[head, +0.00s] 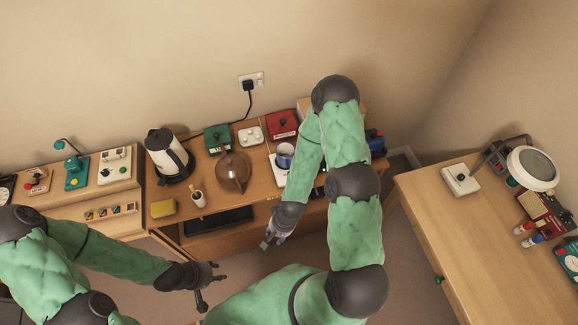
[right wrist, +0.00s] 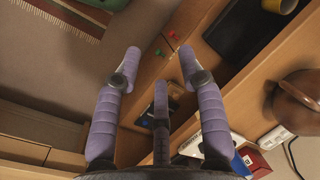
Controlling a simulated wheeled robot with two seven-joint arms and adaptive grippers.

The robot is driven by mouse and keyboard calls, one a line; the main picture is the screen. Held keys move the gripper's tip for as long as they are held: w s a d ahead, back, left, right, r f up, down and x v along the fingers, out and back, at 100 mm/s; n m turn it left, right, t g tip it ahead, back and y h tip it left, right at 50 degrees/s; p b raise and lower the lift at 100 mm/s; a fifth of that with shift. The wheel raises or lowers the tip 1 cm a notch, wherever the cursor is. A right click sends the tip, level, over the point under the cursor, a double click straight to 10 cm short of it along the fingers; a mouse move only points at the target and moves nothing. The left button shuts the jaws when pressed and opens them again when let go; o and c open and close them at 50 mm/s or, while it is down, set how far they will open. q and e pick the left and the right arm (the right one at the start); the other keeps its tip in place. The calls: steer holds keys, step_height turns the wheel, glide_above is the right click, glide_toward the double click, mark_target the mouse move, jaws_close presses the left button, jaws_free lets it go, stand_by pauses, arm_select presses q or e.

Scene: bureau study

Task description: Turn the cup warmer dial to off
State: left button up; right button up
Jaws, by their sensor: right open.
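A blue-and-white cup (head: 285,153) stands on a pale, flat base (head: 277,171) on the wooden bureau, which looks like the cup warmer. My right arm covers its right side, and I cannot make out its dial. My right gripper (head: 268,243) hangs in front of the bureau's front edge, apart from the cup and base. In the right wrist view its purple fingers (right wrist: 160,57) are spread and empty. My left gripper (head: 207,287) is low in front of the bureau, away from everything on it; its finger opening is unclear.
A brown teapot (head: 233,172), a kettle (head: 168,155), a green box (head: 217,138) and a red box (head: 283,124) stand around the cup's left and back. A black tray (head: 217,220) lies low at the front. A desk (head: 475,245) stands at right.

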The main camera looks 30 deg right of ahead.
steer(key=w+d+r+m+h+p, duration=0.1)
steer(key=w+d+r+m, duration=0.2)
steer(key=w+d+m, duration=1)
steer(key=w+d+r+m+h+p, duration=0.25)
steer(key=w+d+m, duration=0.45)
steer(key=m, duration=1.1)
arm_select(q)
step_height(320, 180, up, 5)
steer(key=shift+d+f, duration=0.1)
steer(key=shift+f, duration=0.05)
arm_select(e)
steer(key=shift+g+y, duration=0.4)
steer(key=shift+y, duration=0.05)
steer(key=f, duration=0.3)
steer(key=w+a+f, duration=0.1)
steer(key=f, duration=0.5)
steer(key=shift+w+a+f, duration=0.35)
steer(key=shift+f, duration=0.05)
jaws_close()
